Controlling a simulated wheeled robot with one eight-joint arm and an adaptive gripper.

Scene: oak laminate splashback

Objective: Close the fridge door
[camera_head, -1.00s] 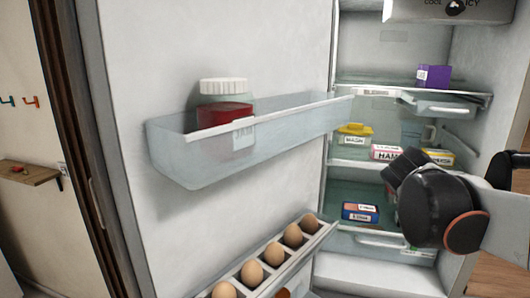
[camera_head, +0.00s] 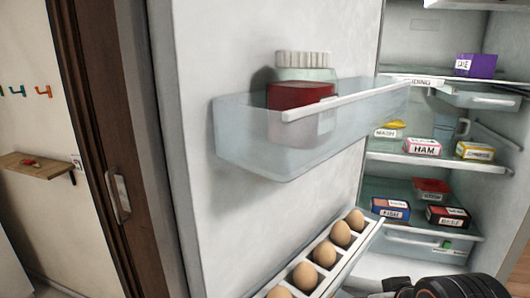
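The fridge door (camera_head: 195,150) stands wide open on the left, with its inner side facing me. The fridge interior (camera_head: 405,55) is open to view on the right. A black rounded part of my arm (camera_head: 450,287) shows at the bottom right edge, in front of the fridge. My gripper's fingertips do not show, and no contact with the door is visible.
Inside the fridge are a purple box (camera_head: 476,66), a ham box (camera_head: 423,147) and other packages on shelves. Left of the door are a dark wooden door frame (camera_head: 100,120) and a small wall shelf (camera_head: 38,168) under coloured hooks.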

